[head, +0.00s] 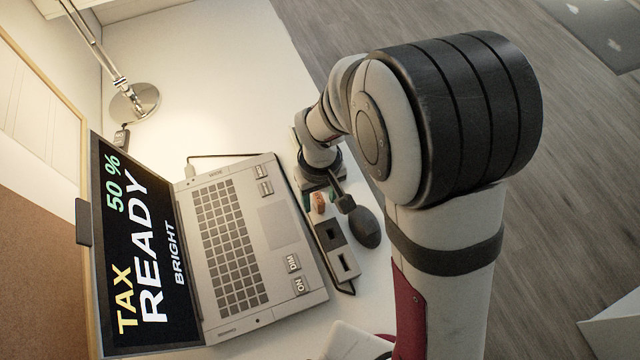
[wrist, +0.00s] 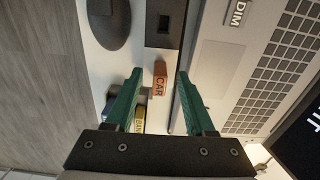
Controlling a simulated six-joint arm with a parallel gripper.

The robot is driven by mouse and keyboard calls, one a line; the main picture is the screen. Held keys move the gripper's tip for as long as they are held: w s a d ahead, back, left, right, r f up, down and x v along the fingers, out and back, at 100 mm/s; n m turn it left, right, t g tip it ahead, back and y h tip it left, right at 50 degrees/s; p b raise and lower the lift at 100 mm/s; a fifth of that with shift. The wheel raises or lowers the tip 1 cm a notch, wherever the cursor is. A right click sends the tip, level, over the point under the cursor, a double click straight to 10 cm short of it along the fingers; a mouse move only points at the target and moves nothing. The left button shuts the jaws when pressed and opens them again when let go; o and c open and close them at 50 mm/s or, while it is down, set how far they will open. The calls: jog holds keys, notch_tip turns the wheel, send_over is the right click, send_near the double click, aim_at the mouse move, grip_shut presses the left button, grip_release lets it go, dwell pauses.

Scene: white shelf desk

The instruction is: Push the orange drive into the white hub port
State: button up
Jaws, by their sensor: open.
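The orange drive (wrist: 160,80), marked "CAR", lies between the two green fingers of my gripper (wrist: 160,73) in the wrist view. The fingers are open, with a visible gap on each side of the drive. The hub has dark port faces on top. In the wrist view a small pale gap seems to lie between the drive's far end and the hub. In the head view my arm partly covers the gripper.
A yellow drive (wrist: 140,122) lies by the left finger. A dark mouse (head: 364,228) sits beside the hub. The open laptop (head: 235,240) is close on the hub's other side, and a lamp (head: 134,102) stands farther back. The white desk between lamp and arm is clear.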

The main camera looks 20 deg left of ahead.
aim_at(321, 200)
notch_tip(321, 200, up, 15)
dwell(0.3)
